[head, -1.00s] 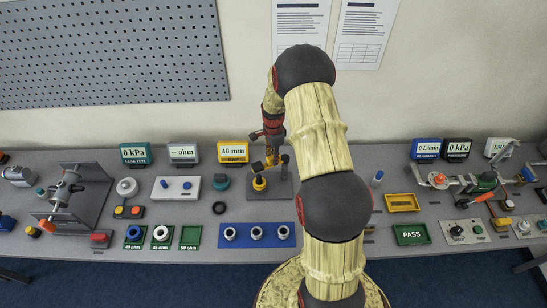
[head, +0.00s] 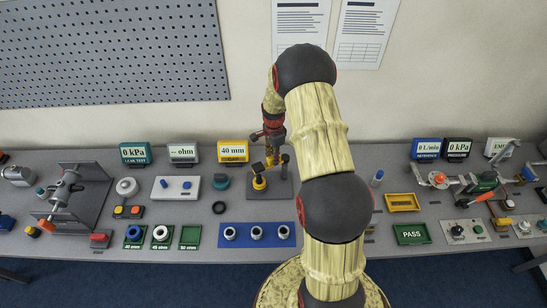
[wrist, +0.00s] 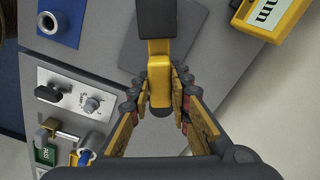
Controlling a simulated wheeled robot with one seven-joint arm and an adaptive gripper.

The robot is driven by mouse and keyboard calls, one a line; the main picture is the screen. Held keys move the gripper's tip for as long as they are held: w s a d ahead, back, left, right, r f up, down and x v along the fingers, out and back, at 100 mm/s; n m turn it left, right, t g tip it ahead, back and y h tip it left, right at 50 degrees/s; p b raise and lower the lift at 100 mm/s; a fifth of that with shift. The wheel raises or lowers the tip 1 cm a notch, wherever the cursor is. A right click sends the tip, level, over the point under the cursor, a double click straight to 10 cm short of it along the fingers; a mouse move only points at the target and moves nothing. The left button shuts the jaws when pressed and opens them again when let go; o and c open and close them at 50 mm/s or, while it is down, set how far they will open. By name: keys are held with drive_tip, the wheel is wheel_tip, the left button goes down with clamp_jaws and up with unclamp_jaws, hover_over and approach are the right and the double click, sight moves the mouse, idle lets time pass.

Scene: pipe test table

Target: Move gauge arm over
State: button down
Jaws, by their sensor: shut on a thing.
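The gap gauge stands on a dark grey base plate (head: 281,188) in mid-table, left of my arm. In the wrist view a black bar (wrist: 156,20) of the gauge comes in from the top and ends in a yellow grip piece (wrist: 159,88). My gripper (wrist: 160,92) is shut on this yellow piece, with a finger on each side. In the head view my gripper (head: 272,153) is small and partly merges with the gauge. A yellow and black post (head: 259,183) stands on the plate's left side. The yellow gap display (head: 233,151) behind reads 40 mm.
A black ring (head: 219,208) and a white switch box (head: 177,188) are to the left. A yellow tray (head: 402,202) and a green PASS sign (head: 411,234) are to the right.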

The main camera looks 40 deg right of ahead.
drive_tip(key=s+d+n+b, duration=0.3)
drive_tip(key=s+n+b, duration=0.2)
drive_tip(key=n, duration=1.1)
drive_tip(key=shift+s+d, duration=0.3)
drive_tip(key=shift+s, duration=0.25)
drive_tip(key=c, duration=1.7)
unclamp_jaws()
drive_tip(key=shift+o, duration=0.3)
wheel_tip(320, 180, up, 12)
